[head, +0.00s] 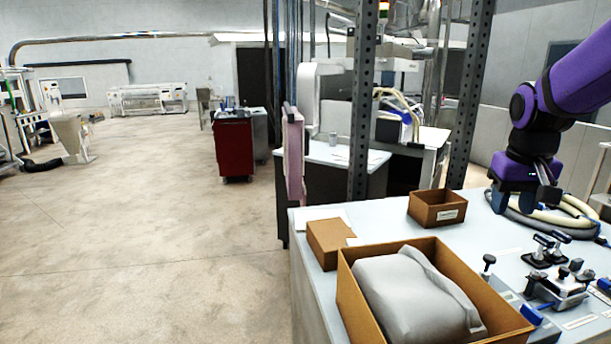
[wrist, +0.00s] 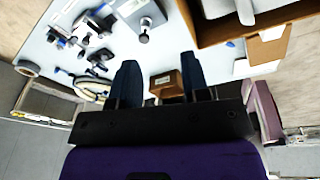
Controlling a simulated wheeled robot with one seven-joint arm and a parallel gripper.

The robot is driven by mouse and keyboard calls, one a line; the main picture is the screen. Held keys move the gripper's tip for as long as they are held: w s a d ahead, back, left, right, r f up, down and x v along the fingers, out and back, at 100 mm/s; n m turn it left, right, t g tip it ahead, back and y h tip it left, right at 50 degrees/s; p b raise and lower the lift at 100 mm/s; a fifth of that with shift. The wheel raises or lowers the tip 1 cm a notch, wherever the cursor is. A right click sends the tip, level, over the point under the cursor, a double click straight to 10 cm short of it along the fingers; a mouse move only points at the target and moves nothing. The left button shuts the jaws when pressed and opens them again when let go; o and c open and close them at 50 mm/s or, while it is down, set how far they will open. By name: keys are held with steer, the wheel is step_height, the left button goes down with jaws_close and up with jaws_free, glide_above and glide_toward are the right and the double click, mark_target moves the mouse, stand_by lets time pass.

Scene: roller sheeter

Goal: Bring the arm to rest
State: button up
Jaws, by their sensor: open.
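My purple arm (head: 582,80) reaches in from the upper right of the head view. My gripper (head: 523,202) hangs at its end, over the right part of the workbench (head: 385,222). In the wrist view, the two dark blue fingers of my gripper (wrist: 158,64) stand well apart with nothing held between them. A small open brown box (wrist: 165,84) shows beyond the fingers, apart from them. In the head view the same box (head: 437,208) stands left of my gripper.
A large open carton (head: 356,305) with a grey bag (head: 415,295) fills the bench front. A closed brown box (head: 329,243) is beside it. Coiled hoses (head: 575,215) and clamp fixtures (head: 560,285) lie near my gripper. Perforated posts (head: 362,100) rise behind.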

steer(key=s+a+r+n+t, duration=0.1)
steer(key=s+a+r, duration=0.1)
steer(key=s+a, duration=0.3)
steer(key=s+a+r+n+t+y, duration=0.1)
steer(key=s+a+r+t, duration=0.1)
steer(key=s+a, duration=0.4)
steer(key=s, duration=0.5)
steer(key=shift+s+a+n, duration=0.25)
steer(key=shift+n, duration=0.05)
steer(key=shift+d, duration=0.15)
